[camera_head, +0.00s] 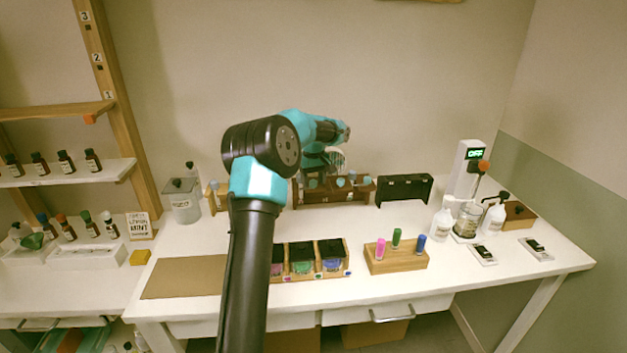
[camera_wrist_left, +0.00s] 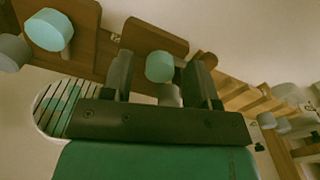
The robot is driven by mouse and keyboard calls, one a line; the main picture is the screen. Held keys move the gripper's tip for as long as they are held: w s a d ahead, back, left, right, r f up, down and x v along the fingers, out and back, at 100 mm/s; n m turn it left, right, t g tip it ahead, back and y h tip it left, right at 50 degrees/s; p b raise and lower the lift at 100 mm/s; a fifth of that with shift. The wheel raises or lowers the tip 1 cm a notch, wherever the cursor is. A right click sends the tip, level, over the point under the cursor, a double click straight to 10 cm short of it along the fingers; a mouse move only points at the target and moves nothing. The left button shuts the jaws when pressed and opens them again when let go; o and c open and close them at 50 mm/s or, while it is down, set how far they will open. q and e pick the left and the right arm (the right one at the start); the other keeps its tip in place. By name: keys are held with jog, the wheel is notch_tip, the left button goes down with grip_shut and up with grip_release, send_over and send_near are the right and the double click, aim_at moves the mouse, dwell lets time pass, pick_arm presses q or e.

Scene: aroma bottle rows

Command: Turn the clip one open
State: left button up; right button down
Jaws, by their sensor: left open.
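My left gripper (camera_head: 335,158) is over the wooden rack (camera_head: 333,199) at the back of the table, partly hidden by its own arm. In the left wrist view its two dark fingers (camera_wrist_left: 163,72) are open, one on each side of a teal knob (camera_wrist_left: 160,67) on a grey stem. The knob appears between the fingers; I cannot tell if either touches it. A brown wooden piece (camera_wrist_left: 150,38) shows behind it. Another teal knob (camera_wrist_left: 49,30) is at the upper left. Which part is clip one is not clear. My right gripper is not in view.
A black case (camera_head: 405,190) stands right of the rack, a grey container (camera_head: 182,204) to its left. A wooden block (camera_head: 397,261) with coloured vials and a compartment tray (camera_head: 346,269) are in front. Numbered shelves (camera_head: 60,176) stand at left.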

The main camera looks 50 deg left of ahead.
pick_arm(q)
jog(key=c, duration=0.9)
jog(key=shift+m, duration=0.4)
jog(key=m, duration=1.2)
jog(key=shift+m, duration=0.3)
jog(key=m, duration=0.4)
jog(key=shift+m, duration=0.3)
